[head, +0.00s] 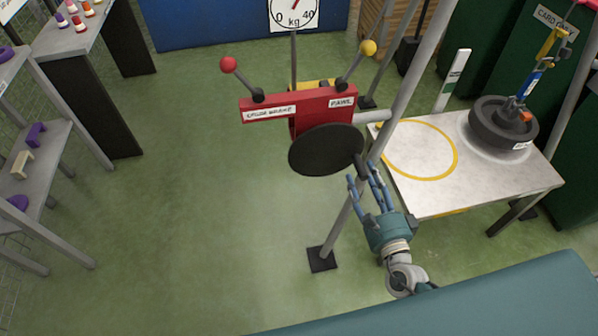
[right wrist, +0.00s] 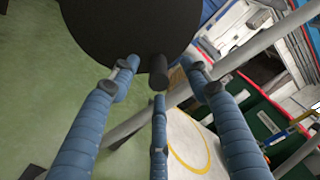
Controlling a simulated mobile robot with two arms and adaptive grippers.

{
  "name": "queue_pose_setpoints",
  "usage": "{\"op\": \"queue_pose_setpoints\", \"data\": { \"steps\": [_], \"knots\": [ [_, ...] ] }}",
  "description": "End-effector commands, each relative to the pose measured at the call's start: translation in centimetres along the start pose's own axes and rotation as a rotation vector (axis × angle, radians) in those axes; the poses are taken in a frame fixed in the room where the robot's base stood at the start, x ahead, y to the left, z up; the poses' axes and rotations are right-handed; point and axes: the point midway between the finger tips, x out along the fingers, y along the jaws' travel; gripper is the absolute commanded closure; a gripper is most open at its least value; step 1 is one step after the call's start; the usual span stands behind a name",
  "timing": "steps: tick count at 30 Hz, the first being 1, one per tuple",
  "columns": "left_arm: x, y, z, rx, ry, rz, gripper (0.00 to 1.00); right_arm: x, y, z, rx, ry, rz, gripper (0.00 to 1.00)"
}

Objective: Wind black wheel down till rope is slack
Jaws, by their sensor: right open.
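The black wheel (head: 326,150) is a round disc on the front of a red winch housing (head: 310,105). Its short dark handle (right wrist: 158,72) sticks out near the rim, at the wheel's lower right in the head view. My right gripper (head: 364,178) is open just below the handle. In the right wrist view its blue fingers spread around the handle, with no clear contact. A dark round weight (head: 503,125) rests on the white table at right, under a yellow and blue hook (head: 535,72). I cannot make out the rope's tension. My left gripper is out of view.
Red-knobbed (head: 228,64) and yellow-knobbed (head: 368,47) levers rise from the housing; one label reads PAWL. A grey slanted post (head: 400,85) stands close beside my right gripper. The white table (head: 480,190) has a yellow ring. Floor at left is clear; shelves stand beyond.

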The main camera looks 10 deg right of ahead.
Motion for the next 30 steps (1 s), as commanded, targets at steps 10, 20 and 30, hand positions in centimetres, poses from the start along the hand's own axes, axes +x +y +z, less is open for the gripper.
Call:
{"op": "queue_pose_setpoints", "data": {
  "steps": [10, 20, 30],
  "knots": [
    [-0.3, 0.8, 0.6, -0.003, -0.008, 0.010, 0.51, -2.9, 0.1, 0.0, -0.001, 0.000, 0.003, 0.53],
    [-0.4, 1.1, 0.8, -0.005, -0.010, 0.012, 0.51, -5.1, 0.1, 0.0, 0.000, 0.000, 0.002, 0.53],
    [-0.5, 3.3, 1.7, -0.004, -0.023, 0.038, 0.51, -5.2, 0.0, 0.0, 0.000, 0.000, 0.001, 0.53]
  ]
}}
